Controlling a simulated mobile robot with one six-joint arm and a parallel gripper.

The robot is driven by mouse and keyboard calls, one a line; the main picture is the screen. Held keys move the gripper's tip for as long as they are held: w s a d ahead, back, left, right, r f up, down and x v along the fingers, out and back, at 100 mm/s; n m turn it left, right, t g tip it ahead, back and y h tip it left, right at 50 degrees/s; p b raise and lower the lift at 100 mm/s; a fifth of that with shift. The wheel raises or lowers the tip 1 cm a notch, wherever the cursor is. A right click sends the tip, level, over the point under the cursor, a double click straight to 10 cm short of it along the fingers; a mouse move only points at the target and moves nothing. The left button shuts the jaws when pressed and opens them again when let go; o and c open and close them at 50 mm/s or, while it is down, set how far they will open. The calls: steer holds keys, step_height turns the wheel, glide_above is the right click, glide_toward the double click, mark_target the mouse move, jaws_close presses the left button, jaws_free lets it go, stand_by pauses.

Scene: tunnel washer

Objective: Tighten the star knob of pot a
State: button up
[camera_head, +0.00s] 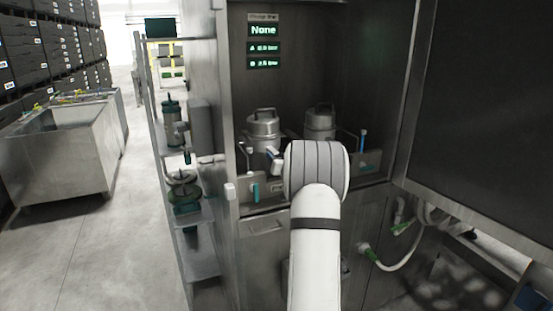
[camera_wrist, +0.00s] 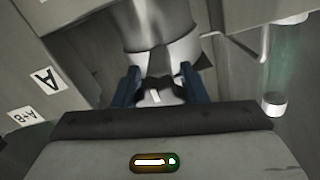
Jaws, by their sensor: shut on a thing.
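Two metal pots with lids and top handles stand side by side in the cabinet bay in the head view, the left pot (camera_head: 262,127) and the right pot (camera_head: 319,122). Their lower parts are partly hidden by my arm. In the wrist view my gripper (camera_wrist: 158,92) has its two blue fingers on either side of a dark knob (camera_wrist: 146,88) with a white mark, and is shut on it. The knob sits in front of a pale metal body (camera_wrist: 160,45). The head view does not show the knob clearly, as my wrist covers that area.
A bent metal rod (camera_wrist: 250,48) is close on the right. An open door (camera_head: 490,110) stands right.

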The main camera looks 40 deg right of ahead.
steer(key=shift+f, duration=0.15)
steer(key=o, duration=1)
steer(key=b+v, duration=0.1)
steer(key=v, duration=0.6)
steer(key=shift+s+a+b, duration=0.1)
steer(key=shift+s+b, duration=0.25)
